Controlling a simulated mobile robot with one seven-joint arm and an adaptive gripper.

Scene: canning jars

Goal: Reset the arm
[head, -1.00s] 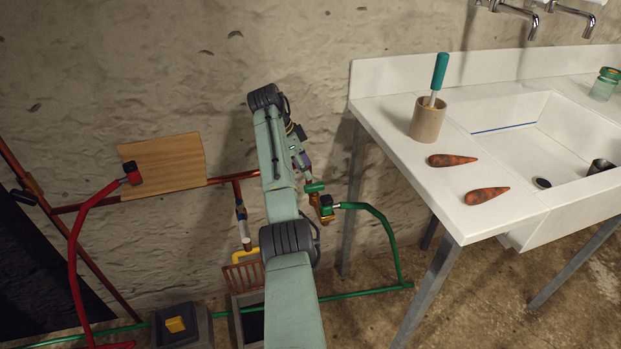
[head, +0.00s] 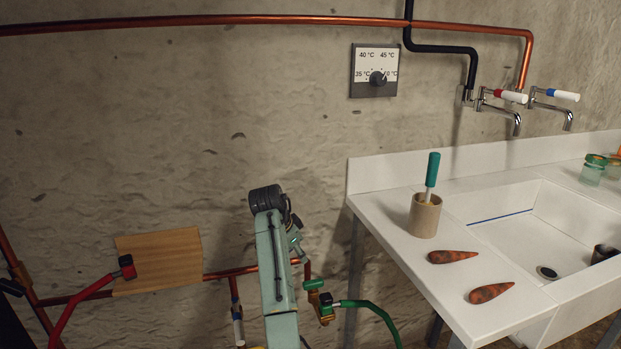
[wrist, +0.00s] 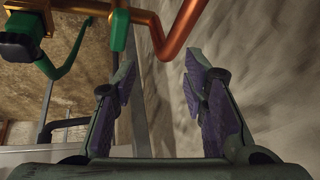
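My gripper (wrist: 163,100) shows in the wrist view with its two purple-padded fingers spread apart and nothing between them. It is close to the rough wall, with the copper pipe (wrist: 181,30) and a green valve handle (wrist: 119,30) just beyond the fingertips. In the head view my pale green arm rises at the lower middle, in front of the wall, left of the sink counter. The gripper itself is mostly hidden behind the arm there.
A brass valve (head: 322,306) with a green hose is right of my arm.

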